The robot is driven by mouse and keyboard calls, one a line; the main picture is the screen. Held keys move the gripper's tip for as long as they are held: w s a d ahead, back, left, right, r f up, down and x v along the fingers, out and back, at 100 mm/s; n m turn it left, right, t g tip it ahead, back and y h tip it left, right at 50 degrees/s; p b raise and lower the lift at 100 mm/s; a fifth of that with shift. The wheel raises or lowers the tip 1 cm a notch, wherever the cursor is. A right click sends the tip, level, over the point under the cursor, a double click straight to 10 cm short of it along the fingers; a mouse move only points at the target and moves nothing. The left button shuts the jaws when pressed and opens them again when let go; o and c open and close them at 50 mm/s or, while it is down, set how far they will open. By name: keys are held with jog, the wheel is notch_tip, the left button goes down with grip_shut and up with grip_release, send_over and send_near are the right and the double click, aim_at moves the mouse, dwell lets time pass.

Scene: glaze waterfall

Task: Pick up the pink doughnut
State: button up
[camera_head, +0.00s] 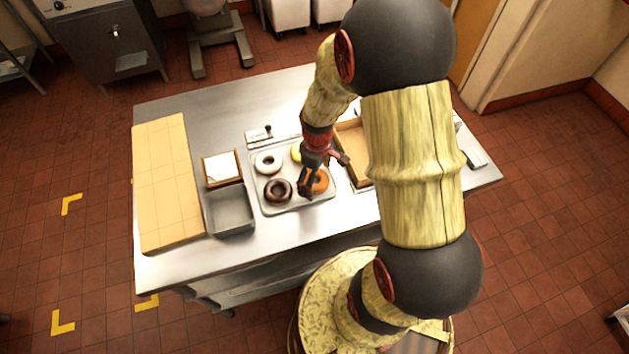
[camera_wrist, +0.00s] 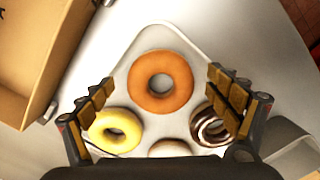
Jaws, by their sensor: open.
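An orange-brown ring doughnut (camera_head: 321,181) lies at the near right of a metal tray (camera_head: 296,203). In the wrist view this orange doughnut (camera_wrist: 138,84) is centred between my fingertips. I see no clearly pink doughnut. A yellow doughnut (camera_head: 296,153), a white doughnut (camera_head: 268,155) and a dark chocolate doughnut (camera_head: 278,197) share the tray. In the wrist view, my fingers partly cover the yellow and the chocolate ones. My gripper (camera_wrist: 160,82) is open and empty, pointing down over the tray at the orange doughnut. Its height above the doughnut is hard to tell.
A cardboard box (camera_head: 354,143) stands close right of the tray, partly behind my arm. A metal pan (camera_head: 229,210) and a small wooden box with a white sheet (camera_head: 221,168) stand left. A wooden board (camera_head: 163,185) covers the table's left end.

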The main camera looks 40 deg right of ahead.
jog(key=shift+f, duration=0.2)
jog(key=shift+c, duration=1.1)
jog(key=c, duration=1)
